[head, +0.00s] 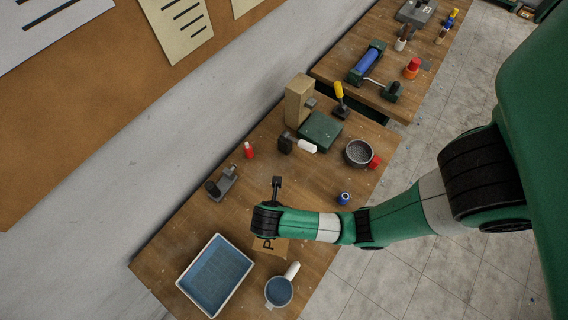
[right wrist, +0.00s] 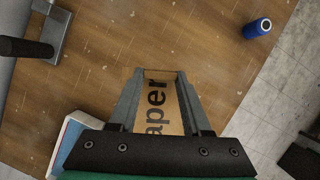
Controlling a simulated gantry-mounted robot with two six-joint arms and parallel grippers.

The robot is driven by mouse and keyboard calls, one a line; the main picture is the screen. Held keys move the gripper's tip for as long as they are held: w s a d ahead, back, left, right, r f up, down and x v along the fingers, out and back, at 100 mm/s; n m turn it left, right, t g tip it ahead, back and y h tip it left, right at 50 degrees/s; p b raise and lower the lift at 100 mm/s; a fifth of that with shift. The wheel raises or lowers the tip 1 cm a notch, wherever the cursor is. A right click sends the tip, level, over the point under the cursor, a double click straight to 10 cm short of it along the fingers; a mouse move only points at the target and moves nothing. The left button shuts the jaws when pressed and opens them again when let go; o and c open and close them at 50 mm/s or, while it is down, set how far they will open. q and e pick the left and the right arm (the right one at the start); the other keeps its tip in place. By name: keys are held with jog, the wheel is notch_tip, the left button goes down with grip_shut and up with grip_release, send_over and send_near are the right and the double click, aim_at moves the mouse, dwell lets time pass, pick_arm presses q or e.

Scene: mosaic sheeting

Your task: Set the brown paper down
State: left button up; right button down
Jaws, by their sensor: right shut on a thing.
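The brown paper (head: 268,247) shows in the head view as a small tan piece with dark lettering, partly hidden under my right wrist. In the right wrist view the brown paper (right wrist: 158,108) reads "aper" and lies between the two fingers. My right gripper (right wrist: 159,75) is shut on it, above the wooden table (right wrist: 110,50). I cannot tell whether the paper touches the table. In the head view my wrist hides the fingers. My left gripper is in neither view.
A white tray with blue content (head: 216,276) and a blue-filled cup (head: 279,291) stand close by at the front. A blue spool (head: 344,198) is to the right. A grey tool (head: 222,184), red bottle (head: 249,150) and dark pan (head: 358,153) stand farther back.

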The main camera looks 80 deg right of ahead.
jog(key=d+f, duration=0.3)
jog(key=d, duration=0.1)
jog(key=d+f+b, duration=0.1)
jog(key=d+f, duration=0.2)
jog(key=d, duration=0.2)
jog(key=w+d+f, duration=0.1)
jog(key=d+f, duration=0.2)
jog(key=d, duration=0.1)
jog(key=shift+d+f+b, duration=0.25)
jog(key=shift+d+b, duration=0.1)
jog(key=shift+d+f+b, duration=0.2)
jog(key=shift+f+b, duration=0.4)
jog(key=shift+f, duration=1.15)
jog(key=shift+f, duration=0.1)
jog(key=shift+c, duration=1.8)
grip_release()
